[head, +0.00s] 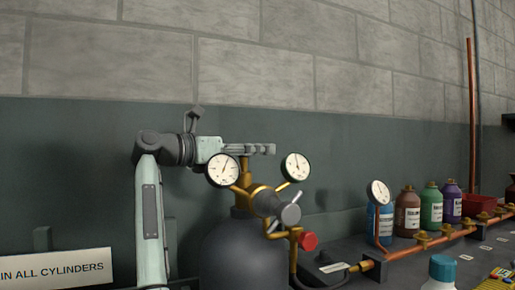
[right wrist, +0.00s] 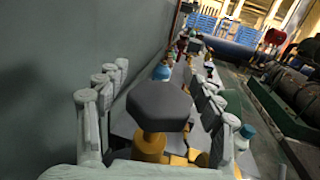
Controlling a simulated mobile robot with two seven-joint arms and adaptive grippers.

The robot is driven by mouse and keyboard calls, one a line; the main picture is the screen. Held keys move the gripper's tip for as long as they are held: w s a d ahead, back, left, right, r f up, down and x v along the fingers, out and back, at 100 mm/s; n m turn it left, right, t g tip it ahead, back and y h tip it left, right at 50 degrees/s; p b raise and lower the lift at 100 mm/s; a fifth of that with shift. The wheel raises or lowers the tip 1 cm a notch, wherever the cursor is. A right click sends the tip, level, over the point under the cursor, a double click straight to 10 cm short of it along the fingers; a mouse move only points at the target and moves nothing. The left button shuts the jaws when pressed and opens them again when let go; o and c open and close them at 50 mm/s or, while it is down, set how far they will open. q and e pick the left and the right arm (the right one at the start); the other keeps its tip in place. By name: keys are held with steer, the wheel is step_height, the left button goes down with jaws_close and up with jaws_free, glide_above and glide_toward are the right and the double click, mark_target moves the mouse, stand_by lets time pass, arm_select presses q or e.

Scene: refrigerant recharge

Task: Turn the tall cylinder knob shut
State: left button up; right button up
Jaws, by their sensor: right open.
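The tall cylinder (head: 243,255) is dark grey and stands upright at the centre of the head view, with a brass valve (head: 245,172) on top. Its dark, faceted knob (right wrist: 158,104) shows large in the right wrist view, on a brass stem (right wrist: 150,146). My right gripper (head: 260,148) is level above the valve, and its fingers hide the knob in the head view. In the right wrist view my right gripper (right wrist: 168,98) is open, with fingers on both sides of the knob. I cannot tell whether they touch it. My left gripper is not in view.
Two gauges (head: 223,170) (head: 296,166), a grey regulator knob (head: 290,214) and a red knob (head: 308,241) crowd the valve. Coloured bottles (head: 407,214) and a copper pipe manifold (head: 425,240) stand on the bench to the right. A wall is close behind.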

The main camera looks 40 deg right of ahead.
steer(key=shift+d, duration=0.55)
steer(key=shift+c, duration=0.3)
steer(key=c, duration=1.2)
steer(key=shift+c, duration=0.6)
